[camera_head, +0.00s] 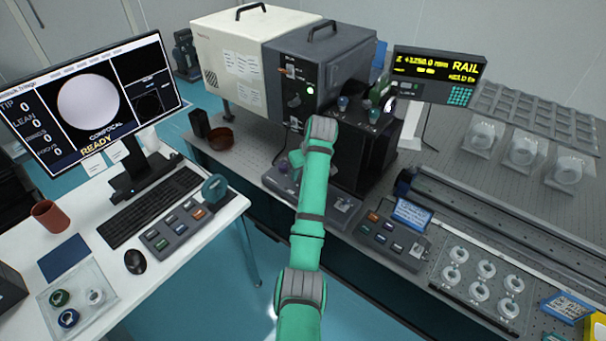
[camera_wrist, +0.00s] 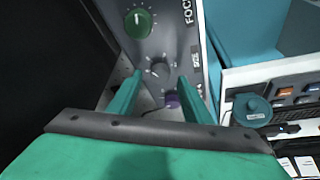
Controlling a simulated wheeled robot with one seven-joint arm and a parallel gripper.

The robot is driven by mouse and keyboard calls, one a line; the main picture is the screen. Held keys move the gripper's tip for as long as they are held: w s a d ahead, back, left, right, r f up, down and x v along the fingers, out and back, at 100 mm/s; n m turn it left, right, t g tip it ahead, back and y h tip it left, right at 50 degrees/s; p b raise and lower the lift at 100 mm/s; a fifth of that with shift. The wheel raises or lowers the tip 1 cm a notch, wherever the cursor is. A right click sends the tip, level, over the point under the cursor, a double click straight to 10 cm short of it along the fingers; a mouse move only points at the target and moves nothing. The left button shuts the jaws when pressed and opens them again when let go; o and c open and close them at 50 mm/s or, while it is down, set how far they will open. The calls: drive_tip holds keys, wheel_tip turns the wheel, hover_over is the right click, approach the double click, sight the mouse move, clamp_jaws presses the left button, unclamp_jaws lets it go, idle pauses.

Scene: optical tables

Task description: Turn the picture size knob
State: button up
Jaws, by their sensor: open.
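In the wrist view a control panel carries a column of knobs. A small grey knob (camera_wrist: 159,69) with a white pointer and tick marks sits in the middle, beside a small label I read as "SIZE"; I take it as the picture size knob. A larger green knob (camera_wrist: 138,23) is above it, by the word "FOCUS", and a purple knob (camera_wrist: 172,100) is below. My gripper (camera_wrist: 159,78) is open, its two green fingers pointing towards the panel on either side of the grey knob. Contact cannot be told. In the head view my arm hides most of the panel (camera_head: 279,180).
A desk (camera_head: 190,250) at left holds a monitor (camera_head: 90,105) reading "READY", a keyboard (camera_head: 150,207) and a button box (camera_head: 178,228). A dark instrument block (camera_head: 362,155) stands right of my arm. A long rail (camera_head: 500,225) runs along the right bench.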

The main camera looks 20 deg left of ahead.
drive_tip(key=v, duration=0.9)
drive_tip(key=shift+w+f, duration=0.1)
drive_tip(key=shift+f, duration=0.05)
